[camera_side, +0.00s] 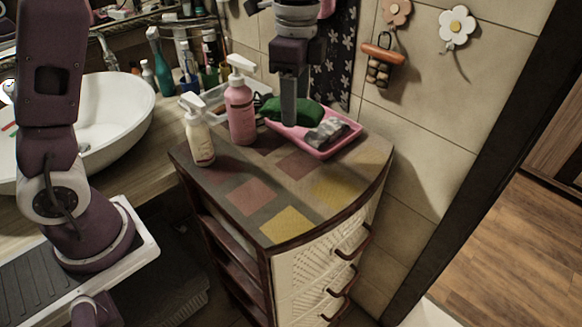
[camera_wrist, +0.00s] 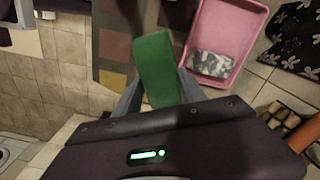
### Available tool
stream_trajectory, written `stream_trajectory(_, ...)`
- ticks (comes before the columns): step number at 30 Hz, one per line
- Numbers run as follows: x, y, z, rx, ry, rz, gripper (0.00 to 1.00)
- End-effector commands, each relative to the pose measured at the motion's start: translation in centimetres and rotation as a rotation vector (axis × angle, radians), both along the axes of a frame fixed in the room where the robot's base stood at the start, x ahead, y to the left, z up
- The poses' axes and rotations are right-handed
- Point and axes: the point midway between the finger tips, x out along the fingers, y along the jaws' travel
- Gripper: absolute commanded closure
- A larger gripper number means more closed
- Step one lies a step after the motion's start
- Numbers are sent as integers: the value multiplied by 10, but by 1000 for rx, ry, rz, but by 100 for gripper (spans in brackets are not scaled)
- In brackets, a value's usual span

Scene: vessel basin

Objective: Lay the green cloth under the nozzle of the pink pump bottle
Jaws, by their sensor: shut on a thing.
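The green cloth (camera_side: 277,107) is between the fingers of my gripper (camera_side: 289,121) at the right of the pink pump bottle (camera_side: 240,115). In the wrist view the cloth (camera_wrist: 153,60) is a flat green strip sticking out between the fingers of my gripper (camera_wrist: 158,88), which are shut on it. It appears to be held above the cabinet top, near the pink tray. The pink bottle stands upright on the cabinet, with a white pump head and nozzle on top. The bottle cannot be made out clearly in the wrist view.
The pink tray (camera_side: 352,133) holds a grey patterned cloth (camera_side: 326,131). A cream pump bottle (camera_side: 198,135) stands left of the pink one. The patchwork cabinet top (camera_side: 283,187) is bare toward the front. A tiled wall (camera_side: 430,110) rises behind; a white basin (camera_side: 115,115) is at left.

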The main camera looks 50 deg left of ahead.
Motion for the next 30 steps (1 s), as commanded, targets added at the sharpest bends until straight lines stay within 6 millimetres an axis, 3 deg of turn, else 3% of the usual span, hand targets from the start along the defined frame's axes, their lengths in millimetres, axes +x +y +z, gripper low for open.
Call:
stream_trajectory(3,-7,-5,-16,-1,2,-258,97)
stream_trajectory(7,-10,-8,-29,-1,2,-403,97)
stream_trajectory(12,-12,-8,-69,-2,6,-426,97)
stream_trajectory(21,-11,-8,-121,-2,3,-424,97)
stream_trajectory(30,-10,-8,-126,-1,-1,-423,97)
